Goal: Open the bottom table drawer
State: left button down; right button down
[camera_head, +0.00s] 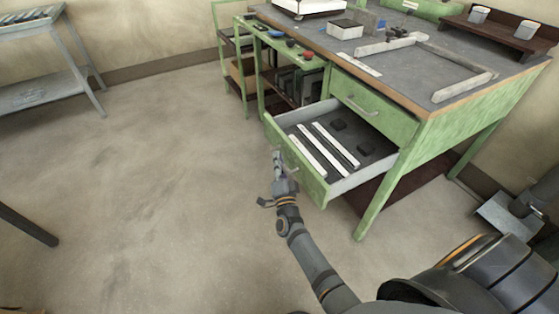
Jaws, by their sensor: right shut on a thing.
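The green bench (455,125) stands at the upper right. Its bottom drawer (313,180) is pulled well out, with its grey inside showing. My right gripper (279,160) is at the outer face of the drawer front, shut on the bottom drawer's handle, which is mostly hidden by the fingers. The upper drawer (385,118) is shut, and its handle (361,106) is free. My left gripper is not in view.
White strips (318,152) and dark blocks (366,149) lie in the open drawer. A green cart (262,75) stands left of the bench. Profile bars (465,87) lie on the bench top. The floor left of the drawer is clear.

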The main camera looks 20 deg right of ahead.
jog(key=c, duration=1.4)
grip_release()
jog(key=v, duration=0.7)
jog(key=shift+s, duration=0.25)
jog(key=shift+a+f, duration=0.1)
